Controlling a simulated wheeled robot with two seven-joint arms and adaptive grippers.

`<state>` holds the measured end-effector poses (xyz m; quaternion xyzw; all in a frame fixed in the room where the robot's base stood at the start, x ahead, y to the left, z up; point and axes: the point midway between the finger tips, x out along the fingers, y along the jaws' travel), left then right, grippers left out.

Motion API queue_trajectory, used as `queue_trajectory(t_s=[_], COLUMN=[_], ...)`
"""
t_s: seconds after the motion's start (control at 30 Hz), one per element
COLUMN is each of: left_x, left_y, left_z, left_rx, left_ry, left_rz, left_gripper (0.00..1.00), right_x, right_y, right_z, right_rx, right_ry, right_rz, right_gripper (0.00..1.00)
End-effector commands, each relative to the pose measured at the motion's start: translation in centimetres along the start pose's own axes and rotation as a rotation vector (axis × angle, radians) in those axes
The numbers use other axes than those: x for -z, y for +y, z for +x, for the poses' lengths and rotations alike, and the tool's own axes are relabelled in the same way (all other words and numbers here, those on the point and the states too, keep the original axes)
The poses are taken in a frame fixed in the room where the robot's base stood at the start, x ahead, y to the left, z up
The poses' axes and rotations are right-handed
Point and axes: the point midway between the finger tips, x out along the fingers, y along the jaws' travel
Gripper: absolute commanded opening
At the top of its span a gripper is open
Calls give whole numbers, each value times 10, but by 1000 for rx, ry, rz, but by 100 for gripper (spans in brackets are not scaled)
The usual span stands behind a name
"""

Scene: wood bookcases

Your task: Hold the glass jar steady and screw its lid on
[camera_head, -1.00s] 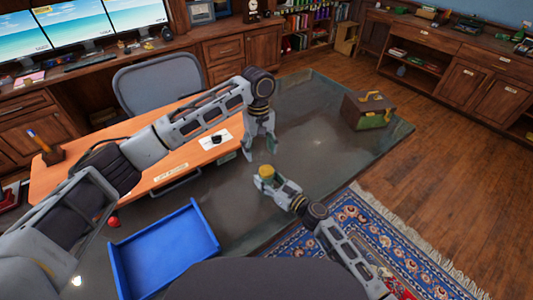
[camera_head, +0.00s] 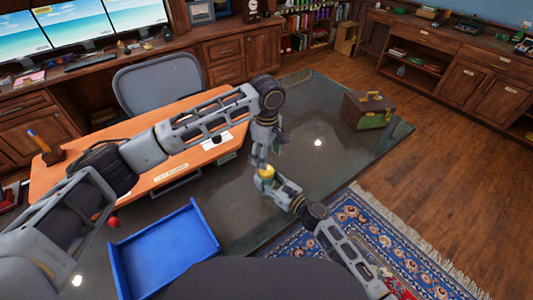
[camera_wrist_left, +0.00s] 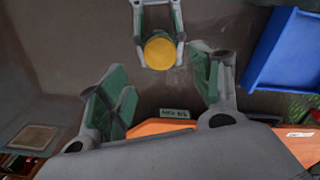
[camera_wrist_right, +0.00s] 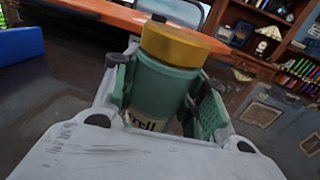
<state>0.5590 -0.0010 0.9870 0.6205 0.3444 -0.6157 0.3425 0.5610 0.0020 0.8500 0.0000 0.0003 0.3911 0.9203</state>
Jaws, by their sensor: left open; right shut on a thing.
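The jar (camera_wrist_right: 160,92) is greenish with a pale label and stands between the fingers of my right gripper (camera_head: 268,182), which is shut on it. A yellow-gold lid (camera_wrist_right: 182,46) sits on top of the jar; whether it is threaded on cannot be told. The lid also shows from above in the left wrist view (camera_wrist_left: 160,52). My left gripper (camera_head: 262,161) is open, pointing down just above and beside the lid. In the left wrist view its green-padded fingers (camera_wrist_left: 163,88) are apart with nothing between them, and the lid lies beyond them.
A blue tray (camera_head: 165,250) lies on the dark glass surface (camera_head: 310,160) at the lower left. An orange desk board (camera_head: 100,165) holds a card and small black item. A red ball (camera_head: 113,222) is near the tray. A brown and green box (camera_head: 369,110) stands right.

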Motion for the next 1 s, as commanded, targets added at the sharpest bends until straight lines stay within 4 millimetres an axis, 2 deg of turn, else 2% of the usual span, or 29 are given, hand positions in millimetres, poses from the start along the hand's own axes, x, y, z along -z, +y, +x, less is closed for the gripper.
queue_trajectory(t_s=[0.57,0.77,1.0], left_x=[0,0,0], left_y=[0,0,0], left_z=[5,19,46], left_rx=[1,2,2], left_ry=[0,1,0], left_rz=[-7,-7,-8], left_gripper=[64,64,64], right_x=[-1,-1,-1], right_y=[0,0,0], right_z=[0,0,0], right_rx=[0,0,0], right_ry=[-1,-1,-1], right_rz=[0,0,0], right_gripper=[0,0,0])
